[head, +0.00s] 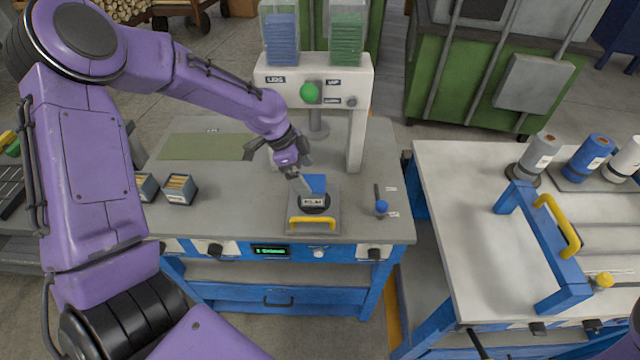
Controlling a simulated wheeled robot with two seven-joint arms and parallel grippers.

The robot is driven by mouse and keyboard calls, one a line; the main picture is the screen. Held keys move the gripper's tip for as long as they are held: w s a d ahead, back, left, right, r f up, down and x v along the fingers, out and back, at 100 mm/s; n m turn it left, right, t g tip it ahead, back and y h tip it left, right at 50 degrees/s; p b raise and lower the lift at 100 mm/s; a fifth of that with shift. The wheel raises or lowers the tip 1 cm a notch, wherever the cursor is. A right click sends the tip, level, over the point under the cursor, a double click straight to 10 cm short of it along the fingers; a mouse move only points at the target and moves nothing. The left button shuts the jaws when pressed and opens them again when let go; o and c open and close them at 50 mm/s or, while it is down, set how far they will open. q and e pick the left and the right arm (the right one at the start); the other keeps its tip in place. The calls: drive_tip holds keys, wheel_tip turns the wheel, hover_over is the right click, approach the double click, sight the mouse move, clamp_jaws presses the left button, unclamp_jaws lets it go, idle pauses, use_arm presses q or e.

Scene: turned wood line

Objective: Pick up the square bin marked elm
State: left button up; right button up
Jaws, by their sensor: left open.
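A small holder with a white label that seems to read ELM (313,202) sits on a grey plate with a yellow handle, near the front of the middle bench. Its dark base looks round and a blue piece shows above the label; I cannot tell its full shape. My left gripper (303,179) is open, just above and left of the blue piece, partly covering it. I cannot tell whether it touches. Two small square bins, one at the far left (146,187) and one beside it (180,189), hold wooden pieces; their labels are not readable. My right gripper is not in view.
A white press frame (355,125) with blue and green stacks on top stands behind the gripper. The pale bench (450,215) at right carries spools and a blue frame (540,240). A green mat (205,147) lies at back left.

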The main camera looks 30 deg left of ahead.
sight(316, 192)
use_arm(q)
drive_tip(key=shift+s+d+f, duration=0.15)
drive_tip(key=shift+d+f, duration=0.15)
drive_tip(key=shift+f, duration=0.25)
drive_tip(key=shift+s+d+f, duration=0.1)
drive_tip(key=shift+d+f, duration=0.15)
drive_tip(key=shift+f, duration=0.25)
drive_tip(key=p+x, duration=0.1)
drive_tip(key=x, duration=0.1)
drive_tip(key=w+p+x, duration=0.1)
drive_tip(key=x, duration=0.2)
drive_tip(key=shift+a, duration=0.15)
drive_tip(key=shift+f, duration=0.45)
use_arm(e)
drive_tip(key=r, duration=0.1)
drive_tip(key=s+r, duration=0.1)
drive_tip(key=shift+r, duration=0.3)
use_arm(q)
drive_tip(key=shift+c, duration=0.4)
drive_tip(key=c, duration=1.2)
drive_tip(key=shift+r, duration=0.1)
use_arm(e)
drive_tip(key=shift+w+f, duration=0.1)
